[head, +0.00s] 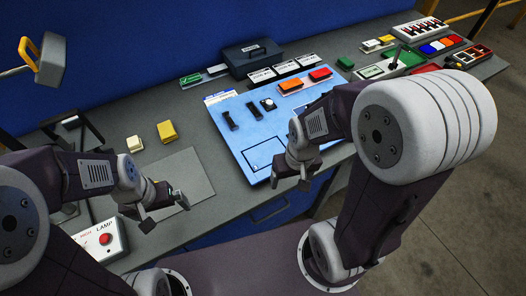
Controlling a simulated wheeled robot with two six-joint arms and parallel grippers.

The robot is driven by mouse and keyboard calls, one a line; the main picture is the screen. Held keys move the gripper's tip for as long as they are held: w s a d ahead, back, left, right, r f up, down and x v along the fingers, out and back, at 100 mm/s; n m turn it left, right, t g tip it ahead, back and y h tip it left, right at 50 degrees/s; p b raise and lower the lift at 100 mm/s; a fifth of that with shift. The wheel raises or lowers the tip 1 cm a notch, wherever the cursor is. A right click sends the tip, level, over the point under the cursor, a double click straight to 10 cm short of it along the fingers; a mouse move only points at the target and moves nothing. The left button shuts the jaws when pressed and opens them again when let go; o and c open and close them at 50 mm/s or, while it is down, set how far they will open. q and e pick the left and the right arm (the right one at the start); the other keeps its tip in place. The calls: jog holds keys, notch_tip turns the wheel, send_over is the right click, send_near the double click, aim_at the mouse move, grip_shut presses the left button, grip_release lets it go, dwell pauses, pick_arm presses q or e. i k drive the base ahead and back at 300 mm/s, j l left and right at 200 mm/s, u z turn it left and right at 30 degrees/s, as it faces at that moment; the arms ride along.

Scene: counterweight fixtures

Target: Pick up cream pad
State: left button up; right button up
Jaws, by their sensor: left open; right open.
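The cream pad (135,144) is a small pale block lying on the grey bench at the left, just left of a yellow block (167,132). My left gripper (168,207) is open and empty, in front of the pad and lower right of it in the head view, apart from it. My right gripper (290,182) is open and empty near the front edge of the blue panel, far to the right of the pad. The pad is fully in sight.
A grey weight with a yellow handle (48,60) hangs at upper left. A lamp box with a red button (105,239) stands at lower left.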

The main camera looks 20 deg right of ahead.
aim_at(135, 144)
jog(key=k+j+z, duration=0.1)
jog(key=j+z, duration=0.2)
jog(key=k+j+z, duration=0.1)
jog(key=j+z, duration=0.25)
jog(key=k+j+z, duration=0.3)
jog(key=j+z, duration=0.3)
jog(key=k+j, duration=0.05)
